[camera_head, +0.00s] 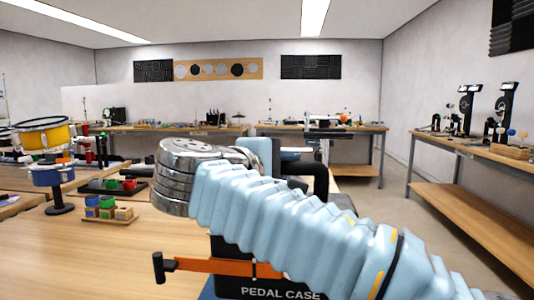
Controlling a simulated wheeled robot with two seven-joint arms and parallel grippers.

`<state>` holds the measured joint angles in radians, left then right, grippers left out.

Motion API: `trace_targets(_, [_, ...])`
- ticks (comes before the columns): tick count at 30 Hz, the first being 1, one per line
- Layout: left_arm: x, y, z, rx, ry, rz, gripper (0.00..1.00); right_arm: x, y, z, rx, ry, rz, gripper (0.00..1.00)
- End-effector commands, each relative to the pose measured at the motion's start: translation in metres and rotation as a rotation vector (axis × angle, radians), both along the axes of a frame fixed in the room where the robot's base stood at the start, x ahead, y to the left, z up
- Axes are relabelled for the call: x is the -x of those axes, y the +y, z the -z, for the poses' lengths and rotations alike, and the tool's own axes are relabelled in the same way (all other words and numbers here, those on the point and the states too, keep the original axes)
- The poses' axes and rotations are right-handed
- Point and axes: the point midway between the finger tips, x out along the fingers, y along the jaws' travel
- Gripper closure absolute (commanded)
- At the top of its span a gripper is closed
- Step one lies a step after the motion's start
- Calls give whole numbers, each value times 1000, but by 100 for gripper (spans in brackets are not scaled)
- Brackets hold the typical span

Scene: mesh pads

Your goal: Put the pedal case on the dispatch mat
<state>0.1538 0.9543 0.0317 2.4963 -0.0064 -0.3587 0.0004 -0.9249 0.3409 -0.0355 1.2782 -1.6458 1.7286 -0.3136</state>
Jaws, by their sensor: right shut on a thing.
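The pedal case (280,293) is a black box with white lettering at the bottom edge of the head view. My right arm, in a pale blue ribbed sleeve, crosses in front and hides much of it. An orange bar (205,265) with a black end stands out left of the case. My right gripper is shut on the pedal case, its jaws mostly hidden behind the sleeve. A blue strip (208,288) shows left of the case; I cannot tell if it is the dispatch mat. My left gripper is not in view.
The wooden table (110,262) is bare at the front left. A small block rack (107,212), a blue drum on a stand (52,178) and a yellow drum (45,136) stand farther left. A workbench (470,155) runs along the right wall.

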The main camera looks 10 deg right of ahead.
Motion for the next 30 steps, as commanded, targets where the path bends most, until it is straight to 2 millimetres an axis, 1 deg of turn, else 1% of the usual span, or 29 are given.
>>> trace_targets(1, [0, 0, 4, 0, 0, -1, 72, -2, -6, 7, -1, -4, 1, 100])
trace_targets(3, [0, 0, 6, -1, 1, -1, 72, -6, -12, 14, -1, -4, 1, 100])
trace_targets(10, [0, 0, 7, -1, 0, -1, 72, -11, -20, 26, -1, -6, 1, 100])
trace_targets(12, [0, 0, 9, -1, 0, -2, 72, -14, -25, 33, -2, -5, 3, 100])
trace_targets(15, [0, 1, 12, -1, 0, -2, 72, -15, -24, 47, 1, -4, -1, 100])
trace_targets(18, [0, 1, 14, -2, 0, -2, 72, -15, -24, 58, 1, -5, -1, 100])
trace_targets(21, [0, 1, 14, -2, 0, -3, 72, -14, -24, 62, -1, -6, 0, 100])
trace_targets(30, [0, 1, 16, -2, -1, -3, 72, -14, -24, 64, -1, -6, 0, 100])
